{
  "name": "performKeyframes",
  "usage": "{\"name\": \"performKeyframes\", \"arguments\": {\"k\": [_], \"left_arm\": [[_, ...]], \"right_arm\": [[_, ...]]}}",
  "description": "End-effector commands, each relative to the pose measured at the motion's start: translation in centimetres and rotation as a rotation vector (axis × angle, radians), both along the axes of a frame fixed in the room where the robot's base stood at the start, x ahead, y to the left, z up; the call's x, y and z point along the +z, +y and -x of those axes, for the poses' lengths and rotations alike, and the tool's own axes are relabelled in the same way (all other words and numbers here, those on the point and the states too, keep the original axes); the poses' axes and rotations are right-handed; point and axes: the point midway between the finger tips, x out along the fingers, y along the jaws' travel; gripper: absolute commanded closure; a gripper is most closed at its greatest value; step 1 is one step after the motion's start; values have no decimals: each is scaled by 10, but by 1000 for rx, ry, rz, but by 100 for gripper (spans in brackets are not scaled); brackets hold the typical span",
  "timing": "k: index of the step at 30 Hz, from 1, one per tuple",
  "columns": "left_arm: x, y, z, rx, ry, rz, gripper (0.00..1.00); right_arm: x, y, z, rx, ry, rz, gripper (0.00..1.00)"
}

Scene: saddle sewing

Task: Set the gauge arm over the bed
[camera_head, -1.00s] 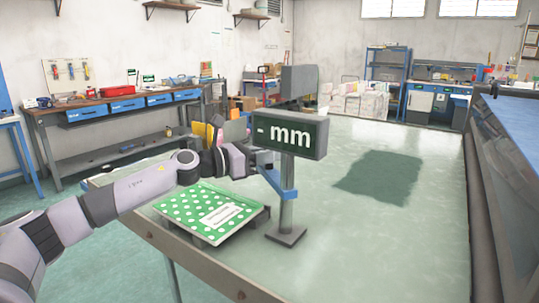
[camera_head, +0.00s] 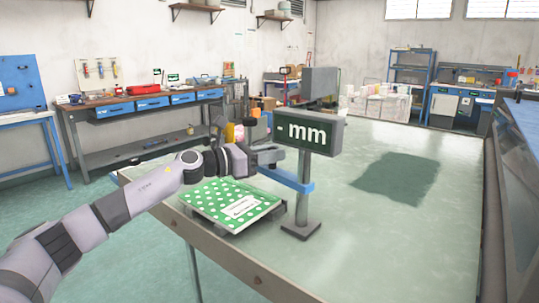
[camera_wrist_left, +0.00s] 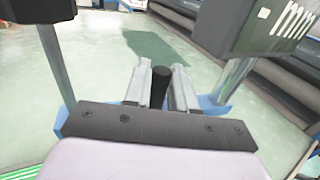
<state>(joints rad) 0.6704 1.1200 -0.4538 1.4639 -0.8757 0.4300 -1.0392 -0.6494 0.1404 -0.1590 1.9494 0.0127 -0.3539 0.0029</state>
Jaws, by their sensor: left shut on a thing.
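The gauge is a grey post on a square foot, with a dark display (camera_head: 310,134) reading "- mm". Its blue gauge arm (camera_head: 284,178) reaches left from the post, low over the pale green bed (camera_head: 390,235). My left gripper (camera_head: 272,154) is at the arm's left end, above the blue bar. In the left wrist view its two fingers are shut on an upright black knob (camera_wrist_left: 161,88), with the blue bar (camera_wrist_left: 215,112) partly hidden behind the gripper. My right gripper is not in view.
A green dotted booklet (camera_head: 232,203) lies on a dark stand at the bed's left edge, below my left arm. A dark patch (camera_head: 397,178) lies on the bed to the right of the post. The bed's front and right are clear.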

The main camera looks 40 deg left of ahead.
Motion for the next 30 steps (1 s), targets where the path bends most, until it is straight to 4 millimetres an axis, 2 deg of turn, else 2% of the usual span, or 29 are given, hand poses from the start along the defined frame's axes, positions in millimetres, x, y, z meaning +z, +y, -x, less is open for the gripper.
{"name": "performKeyframes", "arguments": {"k": [24,25,26,30], "left_arm": [[-1,-5,2,-10,3,1,100],[-1,-5,2,-10,3,1,66],[-1,-5,2,-10,3,1,56],[-1,-4,2,-7,2,1,56]], "right_arm": [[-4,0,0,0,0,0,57],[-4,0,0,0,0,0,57],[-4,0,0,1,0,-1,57],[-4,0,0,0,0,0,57]]}}
